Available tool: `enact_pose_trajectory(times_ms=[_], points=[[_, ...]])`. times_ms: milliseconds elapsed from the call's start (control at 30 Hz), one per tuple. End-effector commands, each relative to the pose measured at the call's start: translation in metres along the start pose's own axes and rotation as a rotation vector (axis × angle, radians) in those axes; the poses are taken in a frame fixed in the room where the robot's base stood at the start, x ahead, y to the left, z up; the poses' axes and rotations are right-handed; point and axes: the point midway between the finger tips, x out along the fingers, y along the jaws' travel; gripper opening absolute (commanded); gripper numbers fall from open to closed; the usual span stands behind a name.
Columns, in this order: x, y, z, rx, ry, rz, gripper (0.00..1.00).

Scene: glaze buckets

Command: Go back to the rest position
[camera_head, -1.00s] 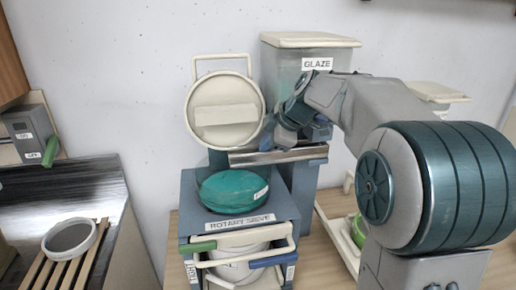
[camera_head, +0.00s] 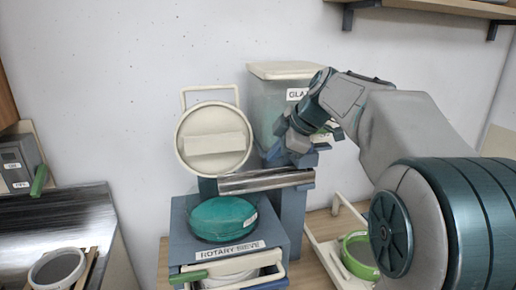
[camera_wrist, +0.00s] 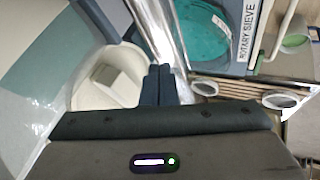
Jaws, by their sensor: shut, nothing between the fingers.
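My gripper (camera_wrist: 158,84) is shut and empty in the wrist view, its two dark fingers side by side. In the head view my wrist is in front of the glaze bin (camera_head: 273,105), above the shiny metal trough (camera_head: 262,181), and the fingertips are hard to make out. The trough also shows beyond the fingers in the wrist view (camera_wrist: 158,30). The rotary sieve (camera_head: 180,222) stands below, with its teal round top (camera_head: 222,217) and a raised cream round lid (camera_head: 213,138) behind it.
A green bowl (camera_head: 359,256) sits on a cream stand (camera_head: 322,251) at the right. A shelf (camera_head: 440,8) hangs at the upper right. The wall area above the bin is clear.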

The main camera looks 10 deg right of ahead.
Motion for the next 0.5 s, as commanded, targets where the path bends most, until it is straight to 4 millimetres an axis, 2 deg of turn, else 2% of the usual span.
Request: enact_pose_trajectory(times_ms=[167, 500], points=[[-0.001, -0.041, 0.004, 0.201, -0.066, -0.020, 0.00], [0.002, -0.164, 0.031, 0.795, -0.273, 0.015, 0.00]])
